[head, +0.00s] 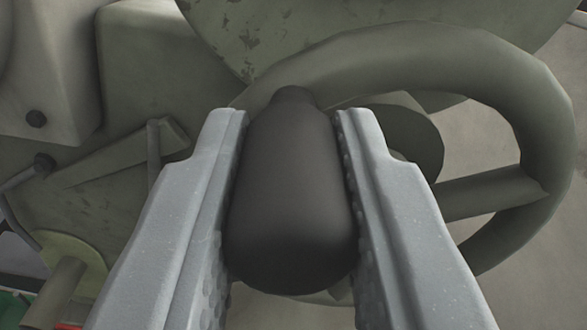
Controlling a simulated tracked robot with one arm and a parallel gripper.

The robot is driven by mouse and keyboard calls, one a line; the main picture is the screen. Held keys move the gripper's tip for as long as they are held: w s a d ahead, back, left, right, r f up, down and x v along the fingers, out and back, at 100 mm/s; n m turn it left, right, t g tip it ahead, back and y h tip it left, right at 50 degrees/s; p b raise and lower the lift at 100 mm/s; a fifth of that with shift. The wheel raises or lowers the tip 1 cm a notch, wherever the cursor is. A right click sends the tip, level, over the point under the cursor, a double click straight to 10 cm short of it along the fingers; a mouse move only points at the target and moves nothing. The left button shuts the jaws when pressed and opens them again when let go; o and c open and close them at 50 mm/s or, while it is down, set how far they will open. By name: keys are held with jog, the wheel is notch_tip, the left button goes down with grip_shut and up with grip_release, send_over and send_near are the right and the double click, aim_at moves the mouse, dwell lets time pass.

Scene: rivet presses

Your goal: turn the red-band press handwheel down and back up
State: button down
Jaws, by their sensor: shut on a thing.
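The press handwheel (549,110) is a grey-green rim with a spoke, filling the right and upper middle of the head view. Its dark rounded handle knob (291,200) stands at the left part of the rim, pointing towards me. My gripper (291,130) is shut on this knob, with one pale grey finger on each side of it. The knob and fingers hide the lower left of the wheel. No red band clearly shows on the press body (240,30), so I cannot tell the press by its band.
A light grey housing (50,70) with dark bolts stands at the upper left. A thin bracket (120,165) lies left of my gripper. Small green and red parts (15,305) show at the lower left corner. Pale floor shows through the wheel at the right.

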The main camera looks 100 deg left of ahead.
jog(key=shift+w+r, duration=0.1)
jog(key=shift+r, duration=0.15)
dwell(0.4)
jog(key=c, duration=1.3)
grip_release()
jog(key=shift+a+f, duration=0.1)
jog(key=shift+a, duration=0.1)
jog(key=shift+o, duration=0.2)
jog(key=shift+d, duration=0.1)
